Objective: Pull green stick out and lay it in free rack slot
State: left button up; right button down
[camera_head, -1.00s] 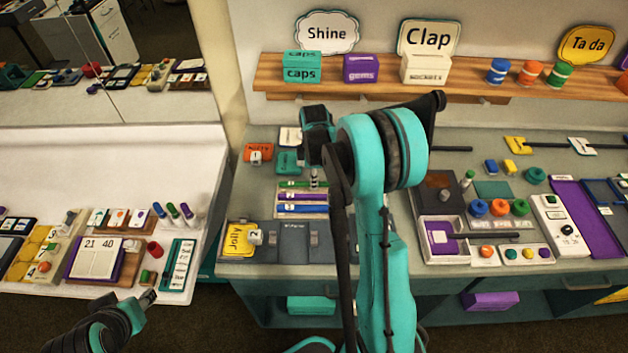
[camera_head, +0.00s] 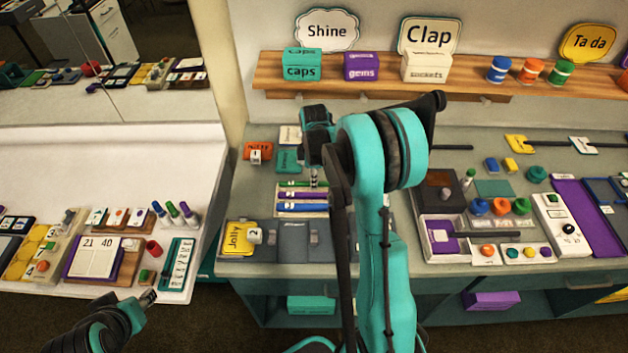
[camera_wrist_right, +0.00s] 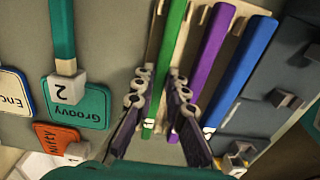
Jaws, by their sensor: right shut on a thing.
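The green stick (camera_head: 292,184) lies along the far side of the pale rack (camera_head: 281,200). In the right wrist view the green stick (camera_wrist_right: 174,32) runs between my right gripper's fingers (camera_wrist_right: 161,80), which are shut on it. A purple stick (camera_wrist_right: 213,45) and a blue stick (camera_wrist_right: 247,65) lie beside it in the rack, with a pale gap between green and purple. In the head view my right gripper (camera_head: 315,178) is small and partly covered by my arm. My left gripper (camera_head: 148,298) is at the lower left, away from the rack; its jaws are too small to read.
A teal Groovy tag (camera_wrist_right: 90,112) and an orange tag (camera_wrist_right: 50,138) lie beside the rack. A grey panel (camera_head: 290,240) and yellow Jolly tag (camera_head: 238,238) are in front of it. A wooden shelf (camera_head: 385,88) runs along the wall behind.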

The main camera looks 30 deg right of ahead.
dwell(0.4)
jog(key=c, duration=1.5)
grip_release()
jog(key=shift+c, duration=1.4)
jog(key=shift+r+p, duration=2.65)
jog(key=shift+r, duration=1.35)
